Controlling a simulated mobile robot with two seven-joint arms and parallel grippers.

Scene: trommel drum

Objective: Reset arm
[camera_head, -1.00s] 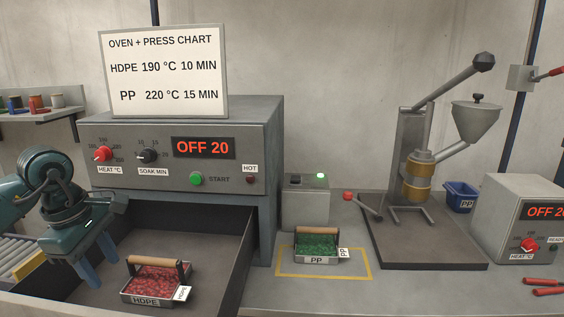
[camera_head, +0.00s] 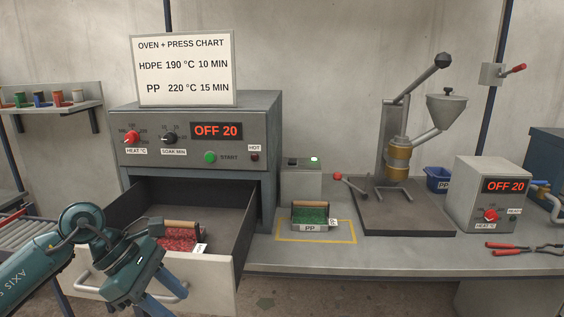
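My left arm comes in from the lower left. The fingertips are near or past the bottom edge of the picture. A tray of red granules (camera_head: 178,240) with a wooden handle sits inside the drawer, partly hidden by my arm. A tray of green granules (camera_head: 310,215), labelled PP, stands in the yellow outline on the bench. My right gripper is not in view.
The oven (camera_head: 190,150) reads OFF 20, and its drawer (camera_head: 222,275) is pulled out. The lever press (camera_head: 398,150), blue bin (camera_head: 437,180), second control box (camera_head: 470,205) and pliers (camera_head: 525,246) stand to the right. The bench front between drawer and pliers is clear.

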